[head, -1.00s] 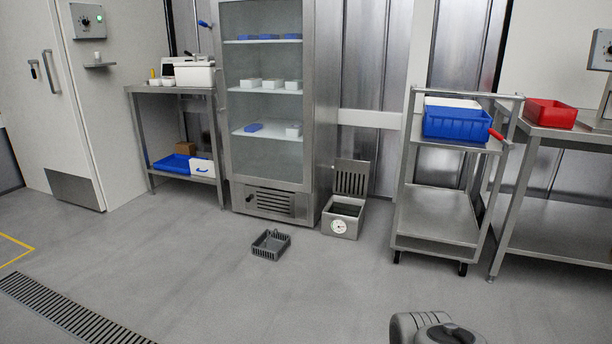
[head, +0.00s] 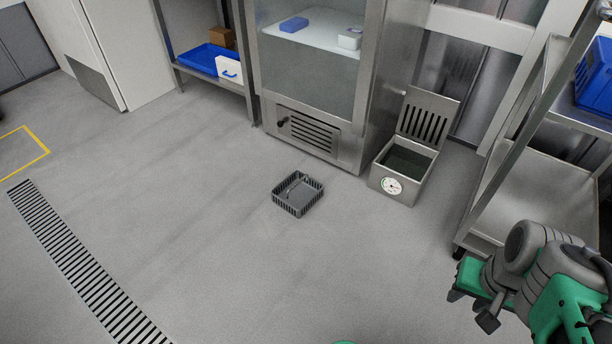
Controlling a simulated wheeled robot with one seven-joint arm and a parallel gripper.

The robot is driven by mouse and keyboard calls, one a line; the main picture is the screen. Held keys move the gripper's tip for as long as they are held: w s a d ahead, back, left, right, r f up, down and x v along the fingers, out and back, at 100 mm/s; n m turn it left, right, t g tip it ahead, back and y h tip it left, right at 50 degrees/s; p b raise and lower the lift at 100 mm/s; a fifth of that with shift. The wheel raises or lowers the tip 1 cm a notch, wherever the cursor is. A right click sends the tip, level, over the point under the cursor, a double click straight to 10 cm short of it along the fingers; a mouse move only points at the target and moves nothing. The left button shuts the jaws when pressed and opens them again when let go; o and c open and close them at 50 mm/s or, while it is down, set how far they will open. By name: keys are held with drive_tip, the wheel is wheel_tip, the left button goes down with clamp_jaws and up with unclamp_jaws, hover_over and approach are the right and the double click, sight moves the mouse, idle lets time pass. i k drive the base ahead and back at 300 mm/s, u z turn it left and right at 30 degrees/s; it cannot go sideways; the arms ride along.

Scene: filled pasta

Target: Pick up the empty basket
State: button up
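The basket (head: 298,194) is a small dark grey slotted box with a thin handle, standing upright on the floor in front of the glass-door cabinet. It looks empty inside apart from the handle. My arm, grey and green, comes in at the lower right of the head view. What looks like my gripper (head: 474,302), with dark finger parts, is at that arm's left end. It is well to the right of the basket and apart from it. I cannot make out whether its fingers are open or shut.
A steel box (head: 403,168) with a dial and a raised slotted lid stands right of the basket. The cabinet (head: 345,95) is behind, and a steel trolley (head: 530,195) is at the right. A floor drain (head: 85,265) runs at the left. The floor around the basket is clear.

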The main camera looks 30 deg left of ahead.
sight(296, 194)
drive_tip(key=u, duration=0.3)
drive_tip(key=i, duration=1)
drive_tip(key=u, duration=1.55)
drive_tip(key=i, duration=0.95)
drive_tip(key=u, duration=0.8)
